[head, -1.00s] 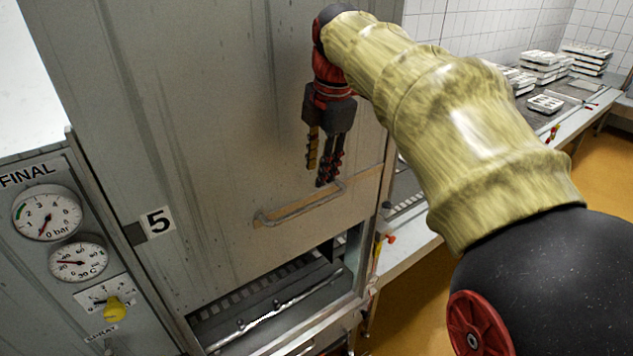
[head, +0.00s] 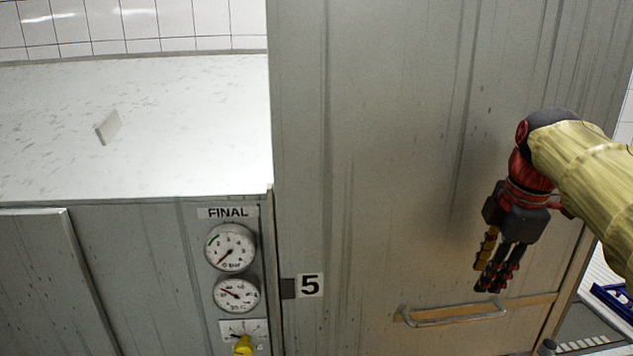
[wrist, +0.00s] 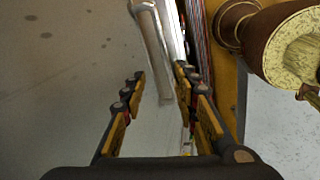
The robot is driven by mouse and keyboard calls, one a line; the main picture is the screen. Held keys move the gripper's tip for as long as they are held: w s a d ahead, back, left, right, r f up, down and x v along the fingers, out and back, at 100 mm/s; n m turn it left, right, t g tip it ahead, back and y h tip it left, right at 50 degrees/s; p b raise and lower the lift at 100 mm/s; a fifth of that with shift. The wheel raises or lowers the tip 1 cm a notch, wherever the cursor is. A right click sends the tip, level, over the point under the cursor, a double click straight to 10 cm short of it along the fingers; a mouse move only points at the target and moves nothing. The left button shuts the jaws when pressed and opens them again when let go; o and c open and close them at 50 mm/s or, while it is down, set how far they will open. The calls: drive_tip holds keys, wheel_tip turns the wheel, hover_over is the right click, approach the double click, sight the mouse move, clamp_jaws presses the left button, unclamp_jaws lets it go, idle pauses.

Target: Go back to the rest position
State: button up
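My gripper (head: 489,283) hangs in front of the large grey door panel (head: 400,160) marked 5, above its metal handle (head: 455,312). In the wrist view my gripper (wrist: 160,90) has its fingers spread apart, with nothing held between them. A pale bar, which looks like the handle (wrist: 153,50), lies beyond the fingertips and apart from them. My arm reaches in from the right in the head view.
Left of the door, a grey panel (head: 120,270) carries a FINAL label (head: 228,212), two round gauges (head: 230,247) and a yellow knob (head: 243,345). A white top (head: 180,120) lies behind it. A blue object (head: 612,298) shows at the lower right.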

drive_tip(key=s+a+f+m+t+b, duration=0.1)
drive_tip(key=s+a+f+m+b, duration=0.4)
drive_tip(key=f, duration=0.9)
drive_tip(key=s+a+f+m+t+b, duration=0.1)
drive_tip(key=s+a+f+m+b, duration=0.4)
drive_tip(key=f+b, duration=0.7)
drive_tip(key=s+a+f+m+t+b, duration=0.1)
drive_tip(key=s+a+f+m+b, duration=0.4)
drive_tip(key=f, duration=1.1)
drive_tip(key=s+b, duration=0.3)
drive_tip(key=shift+f+m+b, duration=0.3)
drive_tip(key=shift+m+b, duration=0.1)
drive_tip(key=shift+a, duration=0.1)
